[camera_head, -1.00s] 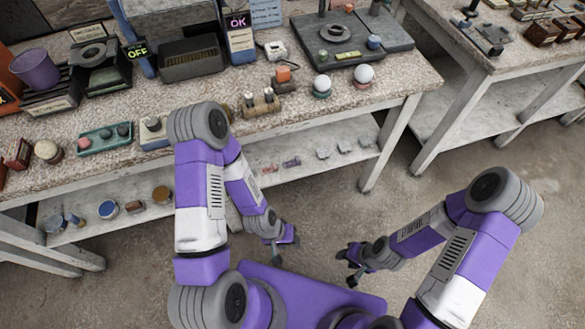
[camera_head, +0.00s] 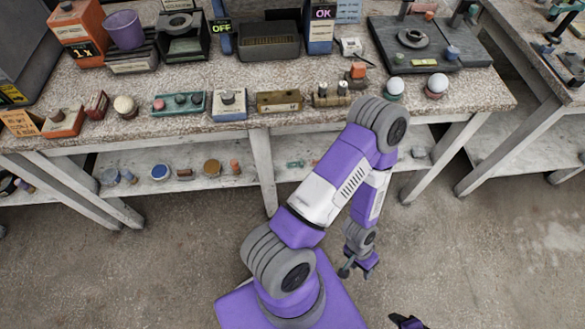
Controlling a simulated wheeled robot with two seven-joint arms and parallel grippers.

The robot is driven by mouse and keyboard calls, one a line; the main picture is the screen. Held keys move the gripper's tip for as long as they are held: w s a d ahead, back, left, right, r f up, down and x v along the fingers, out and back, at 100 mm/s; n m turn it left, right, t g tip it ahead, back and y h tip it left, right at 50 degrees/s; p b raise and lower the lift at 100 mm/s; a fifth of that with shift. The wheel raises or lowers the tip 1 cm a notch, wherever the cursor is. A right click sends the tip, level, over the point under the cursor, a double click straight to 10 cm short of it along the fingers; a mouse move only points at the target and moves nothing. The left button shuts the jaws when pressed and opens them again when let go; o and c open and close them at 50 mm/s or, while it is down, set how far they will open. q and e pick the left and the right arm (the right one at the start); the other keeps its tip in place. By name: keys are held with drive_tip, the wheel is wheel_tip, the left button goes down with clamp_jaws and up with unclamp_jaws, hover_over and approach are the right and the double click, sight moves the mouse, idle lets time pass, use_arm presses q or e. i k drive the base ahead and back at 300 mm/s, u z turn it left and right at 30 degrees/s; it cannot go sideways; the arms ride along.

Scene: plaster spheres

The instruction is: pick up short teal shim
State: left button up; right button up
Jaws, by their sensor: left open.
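A small flat teal piece (camera_head: 296,164) lies on the lower shelf under the long bench, just left of my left arm. It looks like the short teal shim, but it is too small to be sure. My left gripper (camera_head: 357,270) is open and empty, pointing down over the floor in front of the bench, well apart from the teal piece. A dark and purple tip at the bottom edge seems to be part of my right gripper (camera_head: 407,321); its jaws cannot be made out.
The lower shelf (camera_head: 257,180) also holds blue, brown and orange small pieces. A bench leg (camera_head: 264,172) stands just left of the teal piece. The floor in front is clear.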

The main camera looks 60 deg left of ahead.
sight(299, 163)
drive_tip(key=k, duration=1)
drive_tip(key=u, duration=2.15)
drive_tip(key=i, duration=1)
drive_tip(key=z, duration=0.05)
